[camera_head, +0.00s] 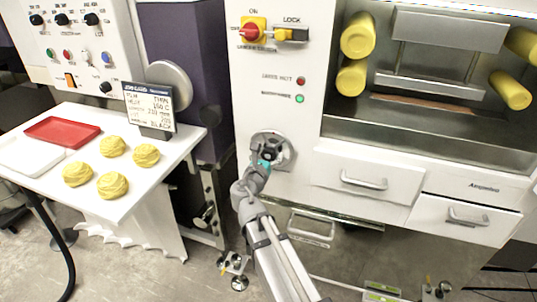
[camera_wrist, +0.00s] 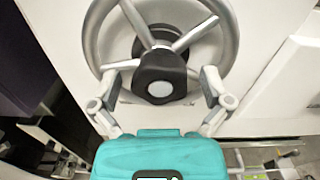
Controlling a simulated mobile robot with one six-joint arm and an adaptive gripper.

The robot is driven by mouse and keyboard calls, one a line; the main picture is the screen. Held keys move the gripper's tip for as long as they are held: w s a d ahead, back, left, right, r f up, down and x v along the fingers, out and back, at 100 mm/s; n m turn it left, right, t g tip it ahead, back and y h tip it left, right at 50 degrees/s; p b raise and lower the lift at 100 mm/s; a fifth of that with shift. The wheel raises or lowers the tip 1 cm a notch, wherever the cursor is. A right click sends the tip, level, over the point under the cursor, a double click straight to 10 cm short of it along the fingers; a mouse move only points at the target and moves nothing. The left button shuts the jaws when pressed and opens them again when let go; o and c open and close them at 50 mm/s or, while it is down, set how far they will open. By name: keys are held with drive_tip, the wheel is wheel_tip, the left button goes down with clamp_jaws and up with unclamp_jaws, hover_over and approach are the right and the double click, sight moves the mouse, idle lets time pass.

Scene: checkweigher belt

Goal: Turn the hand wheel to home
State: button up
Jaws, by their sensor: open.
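The hand wheel (camera_head: 287,151) is a grey ring on the white front panel of the machine, low and left of the drawers. In the wrist view its grey rim (camera_wrist: 231,45) and several metal spokes surround a dark hub (camera_wrist: 160,68) with a light round cap. My gripper (camera_wrist: 160,80) is open, with one finger on each side of the hub and nothing held between them. In the head view my gripper (camera_head: 266,155) is in front of the wheel and hides part of it. I cannot tell whether the fingers touch the spokes. No home mark is readable.
Above the wheel are a red-and-yellow switch (camera_head: 253,30), a lock (camera_head: 291,35), and red and green lamps. Drawers (camera_head: 367,175) with handles are at the right. A white table (camera_head: 115,205) with dough pieces and a red tray (camera_head: 62,132) stands left, beside a display sign (camera_head: 149,108).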

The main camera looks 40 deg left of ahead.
drive_tip(key=shift+w, duration=0.1)
drive_tip(key=c, duration=1.4)
drive_tip(key=shift+o, duration=0.2)
drive_tip(key=shift+a+n, duration=0.1)
drive_tip(key=shift+n, duration=0.7)
drive_tip(key=o, duration=1.4)
drive_tip(key=shift+c, duration=0.2)
